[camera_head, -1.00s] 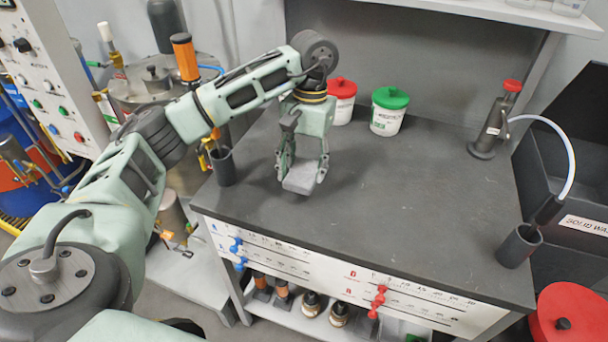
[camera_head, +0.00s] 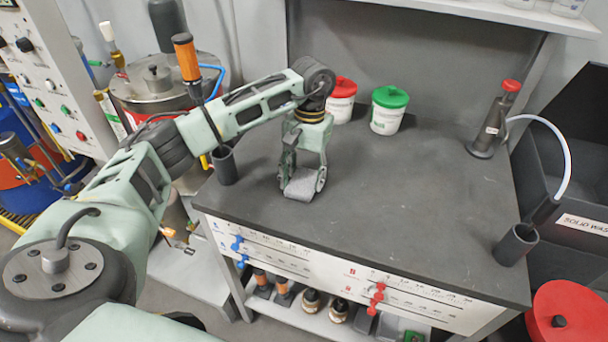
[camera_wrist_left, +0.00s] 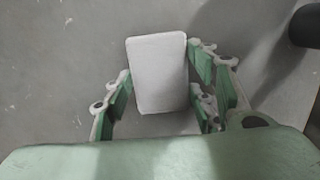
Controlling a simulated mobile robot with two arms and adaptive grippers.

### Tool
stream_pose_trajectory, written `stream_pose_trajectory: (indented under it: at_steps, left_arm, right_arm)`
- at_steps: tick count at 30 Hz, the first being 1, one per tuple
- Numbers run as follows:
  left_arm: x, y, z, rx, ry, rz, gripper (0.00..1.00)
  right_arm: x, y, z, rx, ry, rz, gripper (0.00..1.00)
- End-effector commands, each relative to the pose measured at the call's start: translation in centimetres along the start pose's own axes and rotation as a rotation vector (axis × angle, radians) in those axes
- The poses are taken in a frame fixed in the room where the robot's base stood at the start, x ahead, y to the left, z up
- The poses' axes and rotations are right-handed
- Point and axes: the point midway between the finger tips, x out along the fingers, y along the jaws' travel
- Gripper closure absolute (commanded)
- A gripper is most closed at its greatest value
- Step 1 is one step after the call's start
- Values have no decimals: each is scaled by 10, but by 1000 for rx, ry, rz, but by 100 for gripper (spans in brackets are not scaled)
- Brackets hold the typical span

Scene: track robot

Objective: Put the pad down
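The pad (camera_head: 301,185) is a small light grey rectangular block. My left gripper (camera_head: 303,178) points down over the dark bench top (camera_head: 400,210), near its front left part. My right gripper is not in view.
A black holder (camera_head: 224,166) with an orange-handled tool (camera_head: 187,58) stands left of the gripper. Red-lidded (camera_head: 341,102) and green-lidded (camera_head: 388,111) tubs stand at the back. A metal flask (camera_head: 492,127) and another black holder (camera_head: 516,245) are at right. The bench middle is clear.

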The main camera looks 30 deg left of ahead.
Motion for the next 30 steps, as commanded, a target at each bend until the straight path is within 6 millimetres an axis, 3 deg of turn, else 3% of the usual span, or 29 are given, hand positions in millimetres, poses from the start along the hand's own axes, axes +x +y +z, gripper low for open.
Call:
stream_pose_trajectory:
  at_steps: [5, 18, 23, 30]
  left_arm:
    - [0, 0, 0, 0, 0, 0, 31]
    - [-8, 0, 0, 0, 2, 1, 31]
    - [-35, 1, -1, 0, 6, 2, 31]
    - [-91, 0, 0, -1, 5, 0, 31]
  right_arm:
    - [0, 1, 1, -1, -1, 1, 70]
    - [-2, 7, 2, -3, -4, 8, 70]
    - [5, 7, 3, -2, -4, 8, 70]
    - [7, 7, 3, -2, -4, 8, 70]
